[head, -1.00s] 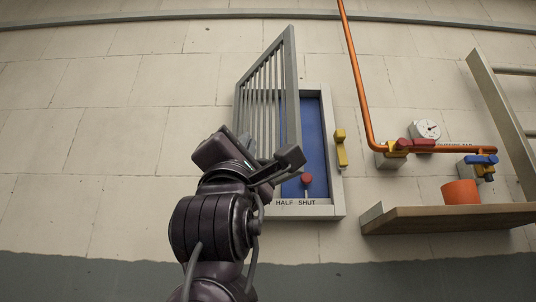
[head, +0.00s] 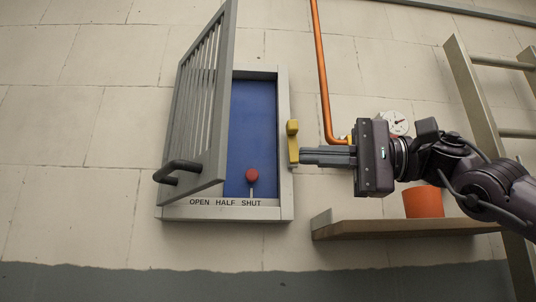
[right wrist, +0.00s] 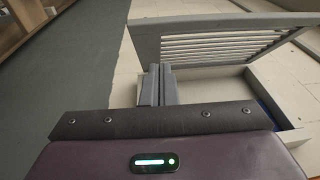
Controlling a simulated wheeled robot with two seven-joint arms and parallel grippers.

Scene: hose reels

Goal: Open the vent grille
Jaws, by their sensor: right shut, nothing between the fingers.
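The grey vent grille (head: 200,100) stands swung out from its frame, hinged at the left side. It also shows in the right wrist view (right wrist: 215,42). Its dark handle (head: 178,168) is at the lower part of the grille. The frame (head: 225,211) is lettered OPEN HALF SHUT, and a red knob (head: 251,176) stands before the blue interior (head: 252,125). A yellow latch (head: 293,142) is at the frame's right side. My right gripper (head: 304,156) is shut and empty, its tips beside the latch; I cannot tell whether they touch. My left gripper is out of view.
An orange pipe (head: 321,80) runs down the wall right of the vent, with a gauge (head: 397,122) behind my right gripper. A wooden shelf (head: 370,230) with an orange pot (head: 424,202) lies below my right arm. A ladder-like rack (head: 478,95) stands at the right.

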